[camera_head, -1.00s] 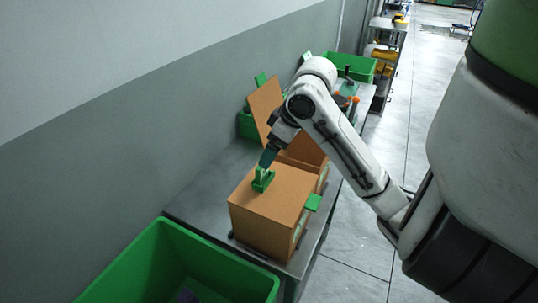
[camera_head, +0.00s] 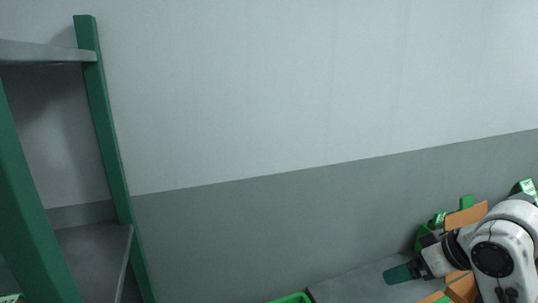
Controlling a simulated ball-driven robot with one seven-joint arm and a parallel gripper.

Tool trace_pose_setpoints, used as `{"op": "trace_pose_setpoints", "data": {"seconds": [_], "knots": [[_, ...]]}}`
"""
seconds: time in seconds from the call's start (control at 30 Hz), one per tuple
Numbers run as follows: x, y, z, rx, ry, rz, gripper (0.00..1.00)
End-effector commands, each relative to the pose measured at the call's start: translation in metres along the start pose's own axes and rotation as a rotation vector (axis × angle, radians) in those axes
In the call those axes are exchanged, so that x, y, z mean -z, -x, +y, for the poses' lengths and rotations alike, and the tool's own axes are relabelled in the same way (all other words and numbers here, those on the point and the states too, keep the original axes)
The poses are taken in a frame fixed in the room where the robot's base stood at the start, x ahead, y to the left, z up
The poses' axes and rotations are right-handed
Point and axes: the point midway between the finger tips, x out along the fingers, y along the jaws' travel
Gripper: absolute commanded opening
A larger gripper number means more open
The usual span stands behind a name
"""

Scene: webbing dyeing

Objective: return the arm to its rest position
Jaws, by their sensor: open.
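My gripper (camera_head: 394,274) is at the lower right of the head view, at the end of my white arm. Its teal-green fingers point left, over the grey table (camera_head: 350,289). It is open, and I see nothing held in it. Part of an orange-brown cardboard box (camera_head: 434,298) shows below it at the bottom edge. Another box with a raised flap (camera_head: 466,216) stands behind my arm, which hides much of it. The rest of my arm is cut off by the frame.
A shelf rack with green posts (camera_head: 107,125) and grey shelves stands at the left. A green bin (camera_head: 291,299) just shows at the bottom edge. A plain two-tone grey wall (camera_head: 290,110) fills the middle.

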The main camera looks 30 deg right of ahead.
Motion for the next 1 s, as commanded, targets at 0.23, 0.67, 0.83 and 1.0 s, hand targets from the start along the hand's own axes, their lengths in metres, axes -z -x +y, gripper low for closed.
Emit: {"op": "trace_pose_setpoints", "data": {"seconds": [0.23,0.67,0.83,1.0], "knots": [[0.007,-0.058,-0.072,0.12,-0.046,0.046,0.91],[-0.087,-0.142,-0.175,0.19,-0.107,-0.122,0.91],[-0.154,-0.16,-0.197,0.155,-0.083,-0.246,0.91],[-0.225,-0.166,-0.198,0.078,-0.016,-0.378,0.91]]}}
